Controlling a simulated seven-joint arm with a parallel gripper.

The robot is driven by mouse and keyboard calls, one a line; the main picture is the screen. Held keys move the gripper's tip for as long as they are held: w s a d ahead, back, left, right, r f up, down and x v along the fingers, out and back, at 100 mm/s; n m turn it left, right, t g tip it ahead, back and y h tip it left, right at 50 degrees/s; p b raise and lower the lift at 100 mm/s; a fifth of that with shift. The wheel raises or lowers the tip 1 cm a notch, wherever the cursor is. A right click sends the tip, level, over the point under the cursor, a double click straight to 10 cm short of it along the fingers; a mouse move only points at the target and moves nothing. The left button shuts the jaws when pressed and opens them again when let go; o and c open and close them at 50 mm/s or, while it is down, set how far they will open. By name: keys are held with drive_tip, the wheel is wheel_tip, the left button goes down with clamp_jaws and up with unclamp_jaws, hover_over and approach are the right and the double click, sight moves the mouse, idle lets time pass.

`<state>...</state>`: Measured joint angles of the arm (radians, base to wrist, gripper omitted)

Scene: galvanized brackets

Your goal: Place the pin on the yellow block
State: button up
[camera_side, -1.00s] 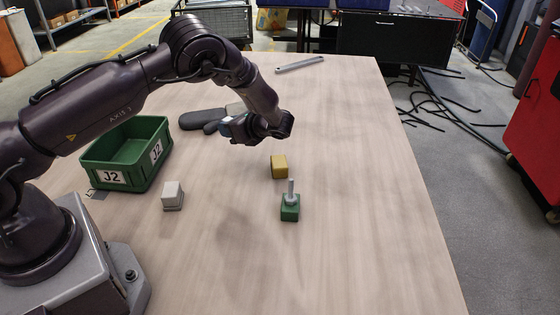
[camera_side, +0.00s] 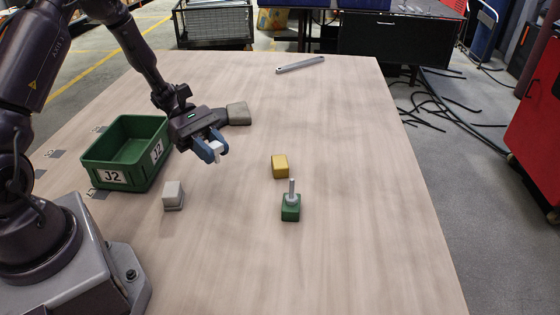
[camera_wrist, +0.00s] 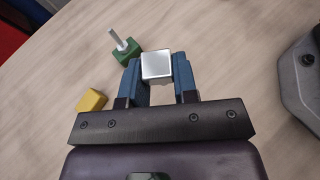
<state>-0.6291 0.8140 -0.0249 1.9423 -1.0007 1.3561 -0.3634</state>
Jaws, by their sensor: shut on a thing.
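The pin (camera_side: 292,188) is a grey rod standing upright on the green block (camera_side: 290,209), toward the front middle of the table. The pin (camera_wrist: 118,38) and green block (camera_wrist: 128,56) also show in the wrist view. The yellow block (camera_side: 280,166) sits just behind the green block, with nothing on it; it also shows in the wrist view (camera_wrist: 90,100). My gripper (camera_side: 217,150) is above the table, left of the yellow block. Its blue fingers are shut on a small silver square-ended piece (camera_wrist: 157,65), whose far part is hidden. My gripper is apart from the pin and both blocks.
A green bin (camera_side: 125,155) marked J2 stands at the left. A light grey block (camera_side: 173,195) sits near its front right. A beige-grey item (camera_side: 238,113) lies behind my gripper, partly hidden. A metal bar (camera_side: 300,65) lies at the back. The table's right side is clear.

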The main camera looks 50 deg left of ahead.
wheel_tip(320, 180, up, 2)
drive_tip(key=w+n+t+y, duration=0.2)
drive_tip(key=w+n+t, duration=0.1)
drive_tip(key=n+t, duration=0.25)
drive_tip(key=n+t+y, duration=0.2)
hover_over(277, 161)
drive_tip(key=f, duration=0.8)
drive_tip(key=shift+s+d, duration=0.1)
drive_tip(key=shift+s, duration=0.2)
drive_tip(key=shift+w+f, duration=0.15)
drive_tip(key=shift+f, duration=0.1)
drive_tip(key=shift+w+f, duration=0.15)
drive_tip(key=shift+f, duration=0.75)
drive_tip(key=shift+w+f, duration=0.1)
drive_tip(key=shift+f, duration=0.75)
